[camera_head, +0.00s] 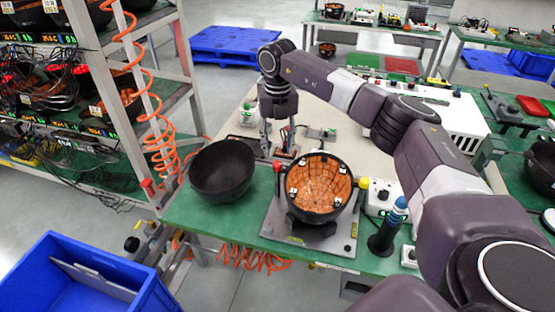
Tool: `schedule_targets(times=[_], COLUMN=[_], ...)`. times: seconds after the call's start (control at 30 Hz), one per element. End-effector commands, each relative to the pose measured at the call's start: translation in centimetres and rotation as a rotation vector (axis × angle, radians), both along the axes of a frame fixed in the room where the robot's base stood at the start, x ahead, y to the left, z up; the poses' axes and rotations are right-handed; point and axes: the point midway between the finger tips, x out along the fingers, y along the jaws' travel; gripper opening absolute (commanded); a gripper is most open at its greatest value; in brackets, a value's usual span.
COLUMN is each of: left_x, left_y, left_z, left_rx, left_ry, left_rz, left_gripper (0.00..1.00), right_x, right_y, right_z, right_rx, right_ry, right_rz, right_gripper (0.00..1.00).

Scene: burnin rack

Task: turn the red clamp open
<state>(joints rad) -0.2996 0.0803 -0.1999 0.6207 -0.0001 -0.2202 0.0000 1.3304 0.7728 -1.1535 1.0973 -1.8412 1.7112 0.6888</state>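A small red upright piece (277,166), which looks like a clamp handle, stands at the back left of the metal fixture plate (347,237). I cannot tell whether it is turned open or closed. A black bowl-shaped shell with an orange segmented inside (318,186) sits on the plate. My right gripper (278,146) points down over the table behind the red piece and left of the shell's far rim. Its fingers look apart, with nothing clearly held between them. Its fingertips are small and partly lost among table parts. My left gripper is out of view.
An empty black bowl (222,170) stands on the green table edge (190,215). A blue bottle-like tool (388,230) and a white box with buttons (380,196) stand right of the fixture. A wired rack (112,70) is at left, a blue crate (75,280) at lower left.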

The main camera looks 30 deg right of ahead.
Motion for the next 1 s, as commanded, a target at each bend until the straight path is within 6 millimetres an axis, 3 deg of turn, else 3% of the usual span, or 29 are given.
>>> schedule_targets(times=[0.3, 0.7, 1.0], left_x=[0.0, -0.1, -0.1], left_y=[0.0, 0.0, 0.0], left_z=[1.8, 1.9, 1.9], left_rx=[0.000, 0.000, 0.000], left_ry=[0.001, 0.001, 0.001], left_rz=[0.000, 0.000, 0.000], left_gripper=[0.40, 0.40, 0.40], right_x=[0.0, 0.0, 0.0], right_y=[0.1, 0.1, 0.1], right_z=[-4.6, -5.8, -5.7], right_rx=[0.003, 0.003, 0.004], right_ry=[0.001, -0.001, -0.002], right_rz=[0.001, 0.003, 0.003], right_gripper=[0.39, 0.39, 0.06])
